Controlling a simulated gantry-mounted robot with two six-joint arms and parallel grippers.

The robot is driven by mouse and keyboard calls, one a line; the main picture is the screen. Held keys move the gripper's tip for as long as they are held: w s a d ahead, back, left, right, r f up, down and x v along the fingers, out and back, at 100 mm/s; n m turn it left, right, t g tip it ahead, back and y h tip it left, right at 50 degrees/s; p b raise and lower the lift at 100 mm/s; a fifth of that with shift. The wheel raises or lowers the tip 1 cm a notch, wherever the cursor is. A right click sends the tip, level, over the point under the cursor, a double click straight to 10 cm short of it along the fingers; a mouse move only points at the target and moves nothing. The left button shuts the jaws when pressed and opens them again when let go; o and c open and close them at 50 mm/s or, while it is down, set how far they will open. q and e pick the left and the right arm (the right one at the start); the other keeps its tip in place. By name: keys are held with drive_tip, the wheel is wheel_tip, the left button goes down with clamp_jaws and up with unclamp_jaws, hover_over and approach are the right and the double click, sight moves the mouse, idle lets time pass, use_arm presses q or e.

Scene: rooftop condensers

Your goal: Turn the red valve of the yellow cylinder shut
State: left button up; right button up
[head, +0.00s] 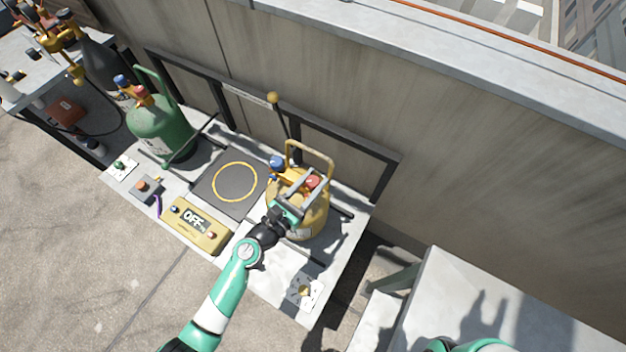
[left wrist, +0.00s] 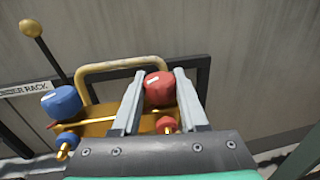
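The yellow cylinder (head: 317,218) stands upright on the grey bench, with a yellow loop handle behind its valves. Its red valve (head: 313,181) is on the right and its blue valve (head: 277,162) on the left. My left gripper (head: 307,184) is over the cylinder's top, its fingers apart. In the left wrist view the red valve (left wrist: 159,88) shows between the two fingers, toward their tips; I cannot tell whether they touch it. The blue valve (left wrist: 61,101) is left of the fingers. My right gripper is out of view.
A green cylinder (head: 160,128) stands at the left. A dark pad with a yellow ring (head: 236,182) and a yellow box reading OFF (head: 196,226) lie between. A ball-topped lever (head: 273,98) rises behind the cylinder, before the wall. A grey ledge (head: 520,290) is at right.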

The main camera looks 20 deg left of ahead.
use_arm(q)
clamp_jaws()
drive_tip(key=shift+a+m+h, duration=0.1)
drive_tip(key=shift+m+h, duration=0.3)
drive_tip(key=shift+h, duration=0.2)
drive_tip(key=shift+m+g+h+b, duration=0.5)
drive_tip(key=shift+m+h, duration=0.1)
drive_tip(key=shift+h, duration=0.3)
drive_tip(key=shift+f+m+g+h+b, duration=0.1)
drive_tip(key=shift+m+g+h+b, duration=0.6)
drive_tip(key=shift+h, duration=0.4)
drive_tip(key=m+g+h+b, duration=0.5)
drive_tip(key=b, duration=0.2)
drive_tip(key=shift+f+b, duration=0.15)
drive_tip(key=shift+b, duration=0.15)
drive_tip(key=shift+r+m+g+h+b, duration=0.25)
drive_tip(key=shift+m+g+h+b, duration=0.35)
drive_tip(key=shift+g+b, duration=0.15)
